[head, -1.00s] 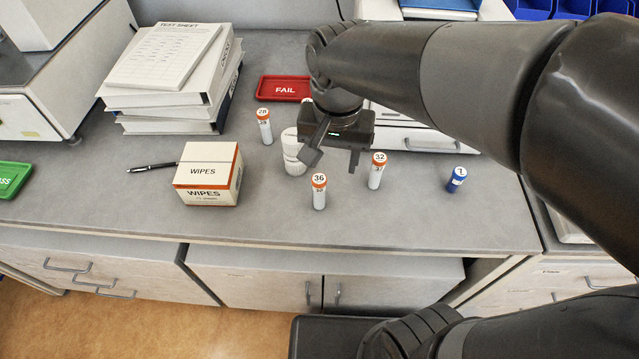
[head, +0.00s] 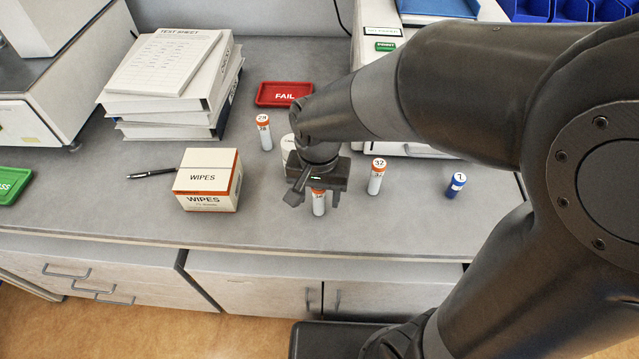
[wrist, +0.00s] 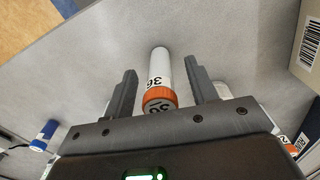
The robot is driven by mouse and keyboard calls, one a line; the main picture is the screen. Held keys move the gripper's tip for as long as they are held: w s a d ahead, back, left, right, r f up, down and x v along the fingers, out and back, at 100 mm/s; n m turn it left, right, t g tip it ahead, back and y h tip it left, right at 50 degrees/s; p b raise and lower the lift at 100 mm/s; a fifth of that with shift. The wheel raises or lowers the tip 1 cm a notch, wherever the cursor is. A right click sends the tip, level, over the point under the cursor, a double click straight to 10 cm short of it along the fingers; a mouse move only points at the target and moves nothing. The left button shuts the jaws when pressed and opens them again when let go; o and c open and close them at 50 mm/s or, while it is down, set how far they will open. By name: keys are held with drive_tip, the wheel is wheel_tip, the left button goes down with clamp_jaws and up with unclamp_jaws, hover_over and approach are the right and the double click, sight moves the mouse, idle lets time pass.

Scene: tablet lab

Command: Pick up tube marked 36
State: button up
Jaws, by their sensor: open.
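The tube marked 36 (wrist: 160,75) is white with an orange cap and stands on the bench; in the wrist view it shows between the two fingers of my gripper (wrist: 160,88), with a gap on each side. The gripper is open and holds nothing.
A tube marked 32 (head: 376,178) stands to the right, a blue-capped tube (head: 455,185) farther right. Another orange-capped tube (head: 264,133) stands behind left. A white container (head: 288,147) is partly hidden behind my gripper. The wipes box (head: 206,182) is left; bare bench lies in front.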

drive_tip(key=shift+f, duration=0.5)
drive_tip(key=c, duration=1.1)
